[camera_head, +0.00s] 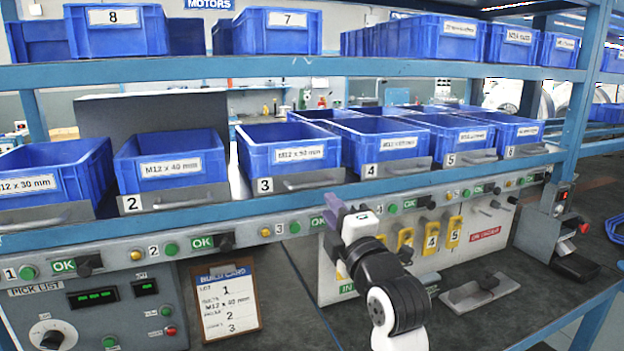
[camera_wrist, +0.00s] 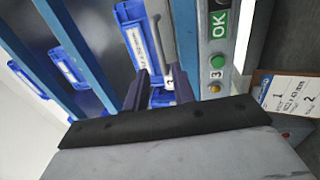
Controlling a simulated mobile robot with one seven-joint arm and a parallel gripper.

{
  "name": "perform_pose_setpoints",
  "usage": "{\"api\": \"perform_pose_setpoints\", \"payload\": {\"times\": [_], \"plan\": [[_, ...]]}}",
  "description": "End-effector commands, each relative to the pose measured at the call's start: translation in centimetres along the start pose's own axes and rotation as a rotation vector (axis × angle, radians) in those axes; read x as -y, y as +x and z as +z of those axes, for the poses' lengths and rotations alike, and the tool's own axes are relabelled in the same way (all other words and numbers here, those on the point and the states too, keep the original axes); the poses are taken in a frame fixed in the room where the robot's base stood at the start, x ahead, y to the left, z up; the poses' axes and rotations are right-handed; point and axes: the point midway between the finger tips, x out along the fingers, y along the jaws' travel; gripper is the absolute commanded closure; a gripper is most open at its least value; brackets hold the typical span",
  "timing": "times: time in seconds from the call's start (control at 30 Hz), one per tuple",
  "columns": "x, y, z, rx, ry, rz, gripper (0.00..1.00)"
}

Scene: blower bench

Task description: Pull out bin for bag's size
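A row of blue bins with grey handled fronts stands on the lower shelf. Bin 2 (camera_head: 172,160), labelled M12 x 40 mm, and bin 3 (camera_head: 290,150), whose label seems to read M12 x 50 mm, sit in the row, as does bin 4 (camera_head: 385,150). The build card (camera_head: 228,300) below appears to read M12 x 40 mm. My gripper (camera_head: 341,212) is in front of the shelf edge, right of bin 3's handle. In the wrist view its fingers (camera_wrist: 157,90) are apart and empty, with a bin front and handle (camera_wrist: 158,35) just beyond. I see no bag.
Bin 1 (camera_head: 50,175) is at the far left. The shelf rail (camera_head: 225,230) carries numbered buttons and OK signs. A pick list panel (camera_head: 95,310) stands at lower left. Yellow tags (camera_head: 432,235) hang at right. A blue post (camera_head: 575,110) stands right. More bins fill the upper shelf (camera_head: 250,67).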

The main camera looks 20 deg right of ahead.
Motion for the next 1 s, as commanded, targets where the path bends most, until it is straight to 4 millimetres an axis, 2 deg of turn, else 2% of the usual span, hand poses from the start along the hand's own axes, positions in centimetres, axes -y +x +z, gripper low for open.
{"api": "perform_pose_setpoints", "payload": {"times": [0.03, 0.2, 0.4, 0.6, 0.87, 1.0], "plan": [[-0.4, 1.3, -0.1, -0.003, 0.001, -0.001, 0.74], [-0.4, 5.0, -0.1, -0.002, 0.001, -0.001, 0.74], [-0.3, 8.1, -0.1, -0.001, 0.000, 0.000, 0.74], [-0.1, 9.3, -0.1, -0.001, 0.000, 0.001, 0.74], [0.0, 9.4, -0.1, 0.000, 0.000, 0.001, 0.74], [0.0, 9.4, -0.1, 0.000, 0.000, 0.001, 0.90]]}}
